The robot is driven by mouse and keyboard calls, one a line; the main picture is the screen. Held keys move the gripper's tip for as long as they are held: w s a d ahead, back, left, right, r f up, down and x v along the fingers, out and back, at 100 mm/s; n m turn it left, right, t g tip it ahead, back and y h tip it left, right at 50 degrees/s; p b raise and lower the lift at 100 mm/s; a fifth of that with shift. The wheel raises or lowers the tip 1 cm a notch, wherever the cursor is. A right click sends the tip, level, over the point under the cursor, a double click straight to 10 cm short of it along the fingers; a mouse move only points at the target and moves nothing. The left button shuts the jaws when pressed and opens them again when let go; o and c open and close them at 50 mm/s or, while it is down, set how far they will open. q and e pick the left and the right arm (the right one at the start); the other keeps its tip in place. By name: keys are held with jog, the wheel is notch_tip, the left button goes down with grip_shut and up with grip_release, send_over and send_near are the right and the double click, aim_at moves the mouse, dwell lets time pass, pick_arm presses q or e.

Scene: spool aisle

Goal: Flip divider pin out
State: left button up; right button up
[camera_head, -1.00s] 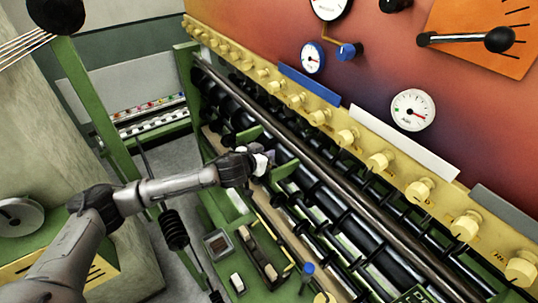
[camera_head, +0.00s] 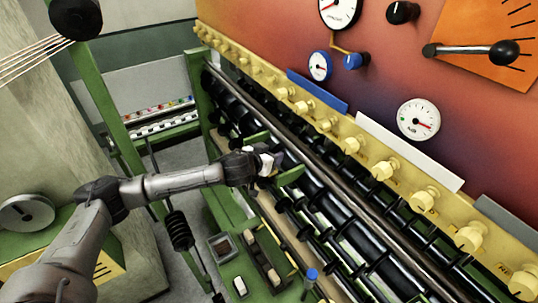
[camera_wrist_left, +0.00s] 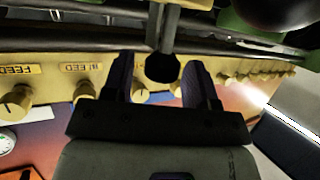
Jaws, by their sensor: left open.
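In the left wrist view a grey pin (camera_wrist_left: 170,28) with a black round end (camera_wrist_left: 162,68) sits between the fingers of my left gripper (camera_wrist_left: 158,74). It looks like the divider pin, but I cannot be sure. The fingers are open on either side of the black end, with no clear contact. In the head view my left gripper (camera_head: 272,160) is over the near edge of the long black rollers (camera_head: 318,190), beside green plates (camera_head: 290,176). It hides the pin there.
A yellow rail (camera_head: 350,140) with several knobs runs behind the rollers, below a red panel with gauges (camera_head: 418,119). A blue-topped post (camera_head: 311,274) and a small switch box (camera_head: 221,247) are at the near side. A green upright (camera_head: 95,95) stands left.

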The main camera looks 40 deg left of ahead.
pick_arm(q)
jog(key=shift+s, duration=0.1)
jog(key=shift+s, duration=0.3)
jog(key=b+v, duration=0.4)
jog(key=v, duration=0.9)
jog(key=shift+r+b, duration=0.15)
jog(key=shift+b, duration=0.2)
